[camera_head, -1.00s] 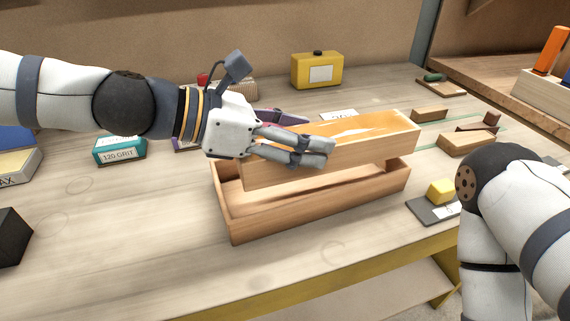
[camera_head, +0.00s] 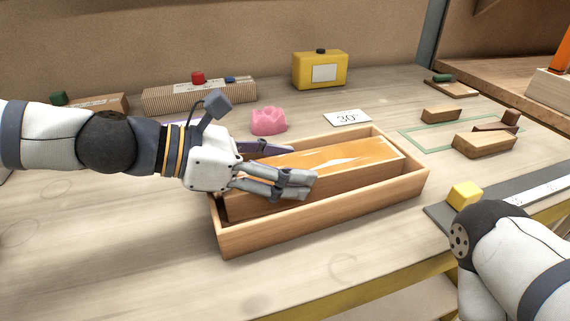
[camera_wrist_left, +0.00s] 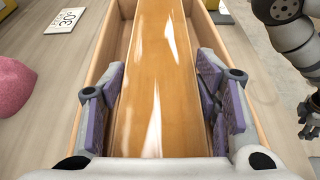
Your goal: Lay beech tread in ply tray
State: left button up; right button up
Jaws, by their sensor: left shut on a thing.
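The beech tread (camera_head: 350,156), a long block with a glossy orange-brown top, lies lengthwise inside the ply tray (camera_head: 330,214). Its lower part is hidden behind the tray's front wall, so I cannot tell whether it touches the floor. My left gripper (camera_head: 298,166) is shut across the tread near its left half. In the left wrist view the purple-padded fingers (camera_wrist_left: 160,105) flank the tread (camera_wrist_left: 155,60), between the tray's side walls (camera_wrist_left: 106,48).
A pink lumpy object (camera_head: 268,122) and a white "30" card (camera_head: 347,118) lie behind the tray. A yellow box (camera_head: 320,70) stands at the back. Wooden blocks (camera_head: 484,144) and a yellow cube (camera_head: 464,194) are to the right. The bench front left is clear.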

pick_arm(q)
jog(key=o, duration=1.5)
jog(key=shift+s+f, duration=0.15)
jog(key=shift+f, duration=0.25)
jog(key=shift+o, duration=1.1)
jog(key=shift+f, duration=0.15)
jog(key=p+v, duration=0.1)
jog(key=v, duration=0.3)
jog(key=r+p+v, duration=0.1)
jog(key=v, duration=0.3)
jog(key=p+v, duration=0.1)
jog(key=v, duration=0.3)
jog(key=shift+d+r+p, duration=0.1)
jog(key=shift+r+p, duration=0.2)
jog(key=shift+r, duration=0.05)
jog(key=shift+f, duration=0.15)
pick_arm(e)
jog(key=shift+t, duration=0.7)
jog(key=w+r, duration=0.3)
jog(key=r, duration=0.1)
jog(key=shift+w, duration=0.35)
